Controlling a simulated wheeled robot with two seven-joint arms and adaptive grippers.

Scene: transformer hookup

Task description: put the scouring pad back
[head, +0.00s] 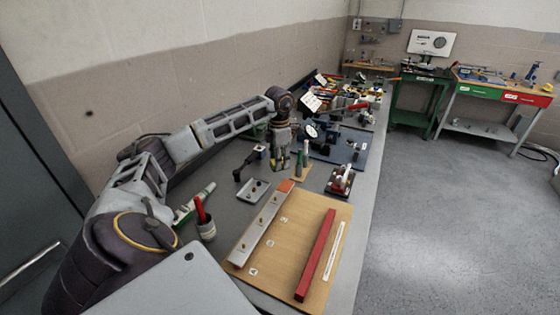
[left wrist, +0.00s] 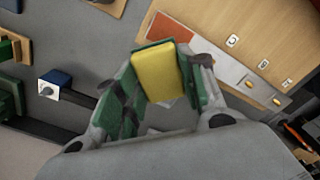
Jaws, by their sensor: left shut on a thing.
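My left gripper (head: 279,161) points down over the bench, just beyond the far end of the wooden board. It is shut on a scouring pad, whose yellow face (left wrist: 157,74) shows between the fingers in the left wrist view; green shows along its edges. My right gripper is in neither view.
The wooden board (head: 283,262) carries a metal strip (head: 259,224) with an orange-red end (head: 286,186) and a red bar (head: 316,256). A small grey tray (head: 253,190) lies left of it.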

